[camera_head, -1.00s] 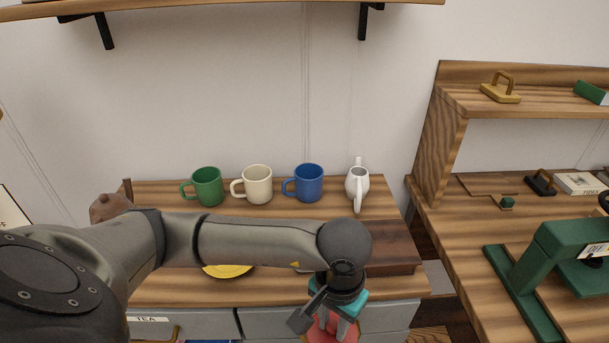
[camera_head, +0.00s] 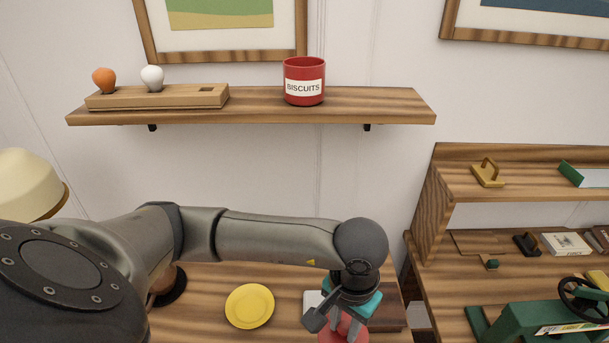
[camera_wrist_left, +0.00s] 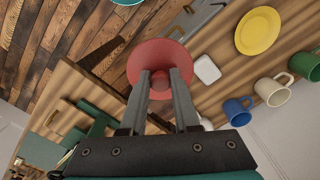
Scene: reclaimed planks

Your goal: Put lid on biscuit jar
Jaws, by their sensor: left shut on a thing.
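The biscuit jar (camera_head: 304,82), a red open-topped jar labelled BISCUITS, stands upright on the wooden wall shelf. My left gripper (camera_head: 345,325) is low in the head view, well below and a little right of the jar. It is shut on the red round lid (camera_wrist_left: 150,58), which it holds by its knob. The lid also shows at the bottom of the head view (camera_head: 336,338), partly hidden by the gripper. In the left wrist view the fingers (camera_wrist_left: 160,82) close on either side of the knob. My right gripper is not in view.
The wall shelf (camera_head: 385,106) also holds a wooden block (camera_head: 180,97) with an orange and a white knob, left of the jar. The shelf is clear right of the jar. A yellow plate (camera_head: 249,306) lies on the counter below. Mugs (camera_wrist_left: 272,92) show in the wrist view.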

